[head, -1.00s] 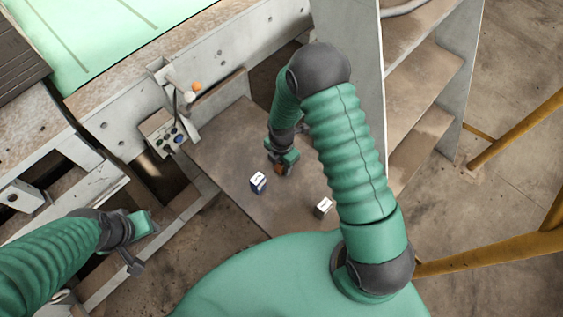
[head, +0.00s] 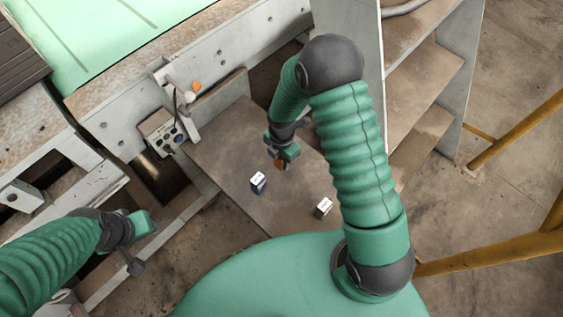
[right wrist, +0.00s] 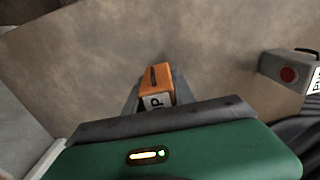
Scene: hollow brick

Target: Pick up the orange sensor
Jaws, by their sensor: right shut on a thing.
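The orange sensor (right wrist: 155,80) is a small orange block with a dark slot and a white lettered label. It is between the fingers of my right gripper (right wrist: 153,95), which is shut on it. In the head view, only a small orange part of the sensor (head: 280,164) shows below the right gripper (head: 282,158), over the brown platform. I cannot tell exactly how high it is held. My left gripper (head: 138,245) is at the lower left, away from the sensor, with its fingers apart and nothing seen between them.
A control box (head: 165,133) with knobs is at the left. Grey shelves (head: 420,90) and a yellow rail (head: 510,130) are at the right.

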